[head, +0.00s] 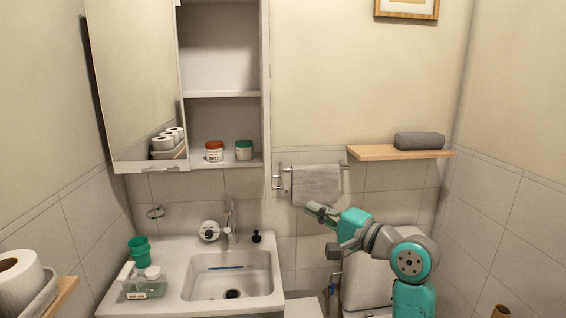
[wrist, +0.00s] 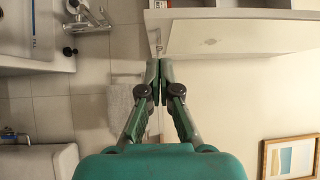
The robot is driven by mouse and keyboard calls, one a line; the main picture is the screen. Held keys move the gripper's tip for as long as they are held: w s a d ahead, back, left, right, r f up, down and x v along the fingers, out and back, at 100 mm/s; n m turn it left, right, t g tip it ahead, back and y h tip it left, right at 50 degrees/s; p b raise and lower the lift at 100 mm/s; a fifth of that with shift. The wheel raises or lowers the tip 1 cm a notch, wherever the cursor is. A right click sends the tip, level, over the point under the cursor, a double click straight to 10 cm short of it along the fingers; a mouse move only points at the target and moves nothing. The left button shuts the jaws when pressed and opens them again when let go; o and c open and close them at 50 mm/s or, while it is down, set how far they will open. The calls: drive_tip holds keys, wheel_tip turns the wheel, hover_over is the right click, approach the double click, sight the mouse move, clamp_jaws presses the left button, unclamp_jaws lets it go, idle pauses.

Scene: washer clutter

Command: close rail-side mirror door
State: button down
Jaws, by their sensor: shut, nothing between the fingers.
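The rail-side mirror door (head: 266,90) is on the right of the wall cabinet. It stands open, swung outward and seen almost edge-on in the head view. In the wrist view it appears as a pale panel (wrist: 235,35) at the upper right, with a handle (wrist: 155,40) near its left end. My gripper (head: 318,209) is shut and empty, below and to the right of the door, in front of the towel. In the wrist view its fingertips (wrist: 158,75) are together, close to the door's lower end in the picture; I cannot tell whether they touch it.
The other mirror door (head: 135,80) covers the cabinet's left part. A red-lidded jar (head: 214,151) and a green-lidded jar (head: 244,150) stand inside the cabinet. A grey towel (head: 316,184) hangs on the rail. A wooden shelf (head: 375,152) is to the right; the sink (head: 190,290) is below.

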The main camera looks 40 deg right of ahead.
drive_tip(key=s+d+r+y, duration=0.1)
drive_tip(key=s+d+r, duration=0.2)
drive_tip(key=r, duration=0.7)
drive_tip(key=w+a, duration=0.5)
drive_tip(key=w, duration=0.7)
drive_tip(key=shift+n+g, duration=0.3)
drive_tip(key=shift+n, duration=0.1)
drive_tip(key=shift+a+r, duration=0.1)
drive_tip(key=shift+a, duration=0.05)
